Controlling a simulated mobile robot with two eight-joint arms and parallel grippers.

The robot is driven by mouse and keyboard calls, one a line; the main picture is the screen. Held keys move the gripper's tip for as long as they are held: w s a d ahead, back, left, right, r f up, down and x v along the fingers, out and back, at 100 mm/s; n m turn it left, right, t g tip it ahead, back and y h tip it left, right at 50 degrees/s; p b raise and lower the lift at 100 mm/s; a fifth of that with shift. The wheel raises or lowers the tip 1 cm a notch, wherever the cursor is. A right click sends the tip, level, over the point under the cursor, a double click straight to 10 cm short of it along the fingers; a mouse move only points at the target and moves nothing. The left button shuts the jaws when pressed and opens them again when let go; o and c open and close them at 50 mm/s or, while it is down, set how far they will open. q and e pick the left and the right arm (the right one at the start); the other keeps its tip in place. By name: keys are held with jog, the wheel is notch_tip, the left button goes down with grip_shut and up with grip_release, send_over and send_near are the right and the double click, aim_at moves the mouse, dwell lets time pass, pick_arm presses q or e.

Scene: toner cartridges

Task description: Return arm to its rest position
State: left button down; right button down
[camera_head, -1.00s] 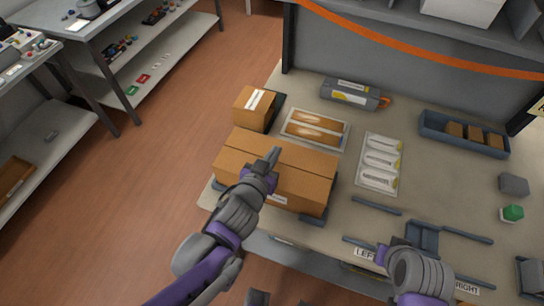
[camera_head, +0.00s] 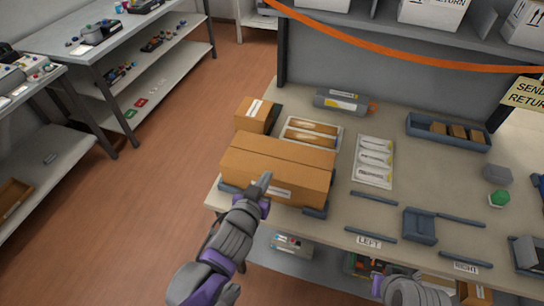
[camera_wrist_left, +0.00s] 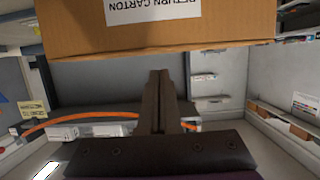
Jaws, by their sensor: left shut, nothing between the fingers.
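My left gripper (camera_head: 264,182) is shut and empty, with its fingertips in front of the near side of a brown carton (camera_head: 290,160) in the head view. In the left wrist view the two fingers (camera_wrist_left: 160,90) are pressed together, and the carton (camera_wrist_left: 200,38), labelled RETURN CARTON, is across the top of the picture. I cannot tell whether the fingers touch it. Part of my right arm (camera_head: 408,292) shows at the bottom edge of the head view; its fingertips cannot be made out.
The carton sits on the workbench (camera_head: 340,210) near its left front corner. A blue bin (camera_head: 448,132) stands further right. Open floor (camera_head: 150,200) lies left of the bench.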

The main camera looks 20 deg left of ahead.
pick_arm(q)
jog(key=s+a+f+g, duration=0.2)
jog(key=s+g, duration=0.2)
jog(key=s, duration=0.3)
jog(key=s+a+f+g, duration=0.2)
jog(key=s+f+g, duration=0.1)
jog(key=s, duration=0.4)
jog(key=shift+s+f+g+p, duration=0.3)
jog(key=shift+g+p, duration=0.1)
jog(key=shift+g, duration=0.5)
